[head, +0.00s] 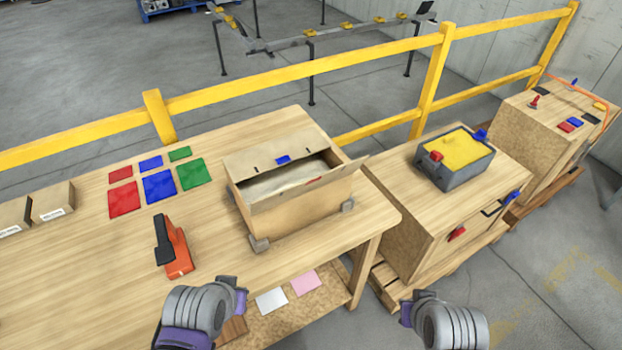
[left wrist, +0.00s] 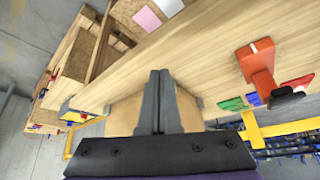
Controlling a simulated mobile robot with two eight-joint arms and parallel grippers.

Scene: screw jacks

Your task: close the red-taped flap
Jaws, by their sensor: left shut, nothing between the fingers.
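An open cardboard box (head: 292,206) stands on the wooden table. The far flap (head: 262,158) carries blue tape (head: 283,159) and leans over the dark opening. My left gripper (head: 240,284) is at the table's front edge, in front of the box and apart from it. In the left wrist view its fingers (left wrist: 158,80) are shut with nothing between, and the box (left wrist: 125,115) is partly hidden behind them. My right gripper (head: 407,312) is beyond the table's front right; its jaws are unclear.
An orange and black tool (head: 177,252) lies left of the box. Red, blue and green cards (head: 158,187) lie behind it. Small boxes (head: 52,202) stand far left. A grey bin with yellow contents (head: 455,165) stands on a crate at right. A yellow railing (head: 300,68) runs behind.

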